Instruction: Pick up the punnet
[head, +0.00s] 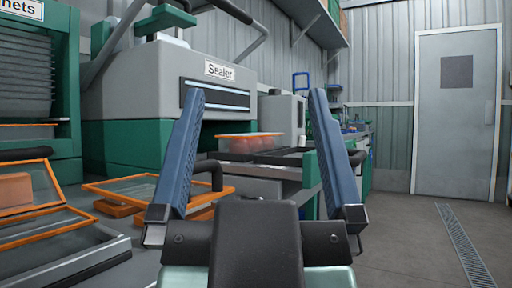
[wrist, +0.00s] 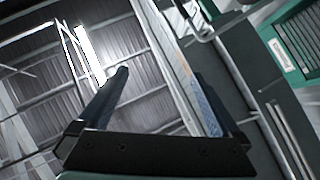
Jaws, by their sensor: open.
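A clear punnet (head: 250,146) with an orange rim and red tomatoes inside shows in the head view. It sits at the outlet of the grey and green sealer (head: 150,75), on a dark surface. My gripper (head: 257,92) is open and empty, its two blue fingers wide apart and pointing forward. In the picture the punnet shows between the fingers, farther off, and nothing touches it. In the wrist view my gripper (wrist: 160,75) is open with nothing between the fingers, against the wall and ceiling; I cannot make out the punnet there.
Orange-framed clear panels (head: 145,187) lie at the lower left on a grey bench. A green machine (head: 35,90) with a stack of trays stands at far left. The floor (head: 410,240) at right is clear, with a drain (head: 462,240) and a grey door (head: 457,110) behind.

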